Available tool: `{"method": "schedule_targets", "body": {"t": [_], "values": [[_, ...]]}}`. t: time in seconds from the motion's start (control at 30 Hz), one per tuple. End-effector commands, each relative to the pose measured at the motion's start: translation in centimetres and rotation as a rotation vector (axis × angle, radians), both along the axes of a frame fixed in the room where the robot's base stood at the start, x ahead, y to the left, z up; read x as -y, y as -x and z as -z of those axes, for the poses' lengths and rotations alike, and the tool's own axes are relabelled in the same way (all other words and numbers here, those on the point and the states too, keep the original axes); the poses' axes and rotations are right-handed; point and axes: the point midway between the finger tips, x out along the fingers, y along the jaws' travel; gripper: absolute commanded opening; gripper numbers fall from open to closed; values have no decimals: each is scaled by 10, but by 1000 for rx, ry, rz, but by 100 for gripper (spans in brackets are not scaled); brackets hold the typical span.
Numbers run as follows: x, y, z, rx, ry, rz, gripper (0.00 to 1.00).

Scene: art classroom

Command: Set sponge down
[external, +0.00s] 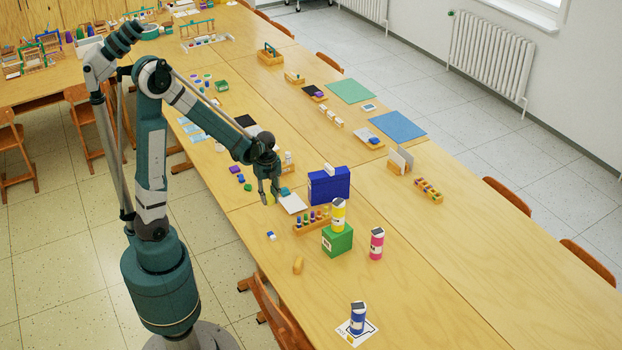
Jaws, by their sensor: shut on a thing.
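A wooden rack with several coloured pegs (312,222), a blue box (328,187), a green box (337,241) with a yellow bottle (338,214) on it, and a pink bottle (376,243) stand to the right. A tan block (298,265) lies nearer. The table's right side has clear room.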

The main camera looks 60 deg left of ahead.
Motion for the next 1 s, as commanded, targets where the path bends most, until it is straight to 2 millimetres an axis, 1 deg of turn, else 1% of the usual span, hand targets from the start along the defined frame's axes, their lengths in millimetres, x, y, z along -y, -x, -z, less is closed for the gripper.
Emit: {"method": "schedule_targets", "body": {"t": [0.3,0.4,0.53,0.87,1.0], "values": [[0,0,41,0,0,0,17],[0,-1,49,0,0,0,17],[0,0,54,0,0,0,17],[0,0,55,0,0,0,17],[0,0,61,0,0,0,17]]}}
